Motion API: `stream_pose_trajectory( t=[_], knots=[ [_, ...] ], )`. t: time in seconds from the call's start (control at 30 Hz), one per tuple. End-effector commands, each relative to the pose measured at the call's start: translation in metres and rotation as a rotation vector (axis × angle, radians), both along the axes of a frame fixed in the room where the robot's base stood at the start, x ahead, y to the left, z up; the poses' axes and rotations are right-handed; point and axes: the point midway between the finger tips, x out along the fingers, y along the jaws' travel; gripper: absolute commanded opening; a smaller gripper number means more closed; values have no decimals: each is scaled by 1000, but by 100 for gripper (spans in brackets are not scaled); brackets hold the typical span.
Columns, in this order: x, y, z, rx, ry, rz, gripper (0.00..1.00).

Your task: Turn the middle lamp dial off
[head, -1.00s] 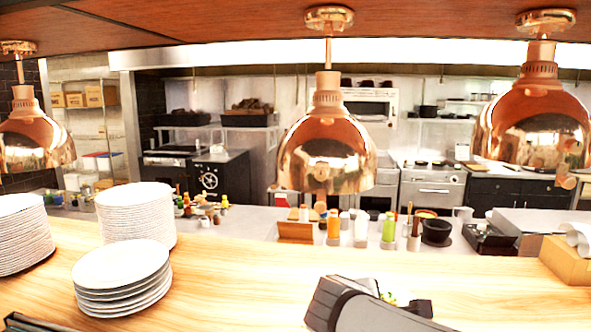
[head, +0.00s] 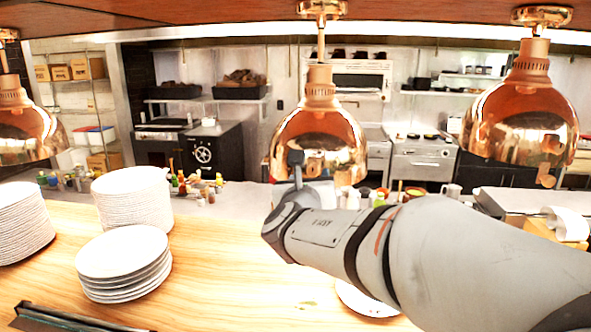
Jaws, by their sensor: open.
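The middle copper heat lamp (head: 335,140) hangs from the ceiling rail in the head view. Its dial at the lower front rim is hidden behind my arm and gripper. My gripper (head: 296,168) is raised in front of the lamp's lower left side, with a grey finger pointing up against the copper shade in the picture. It is open and holds nothing that I can see. I cannot tell whether it touches the dial or the lamp.
The right lamp (head: 528,115) shows its dial (head: 545,175) at the rim. The left lamp (head: 28,125) is cut by the edge. Plate stacks (head: 124,262) stand on the wooden counter (head: 215,265). A plate (head: 362,302) lies partly under my arm.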

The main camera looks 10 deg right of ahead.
Motion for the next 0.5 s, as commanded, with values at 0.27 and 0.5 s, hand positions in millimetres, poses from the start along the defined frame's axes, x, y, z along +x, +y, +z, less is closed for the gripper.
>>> stream_pose_trajectory(
  t=[0.27, 0.5],
  knots=[
    [22, -8, 0, 2, 0, -1, 46],
    [23, -8, 0, 3, -1, 0, 46]
  ],
)
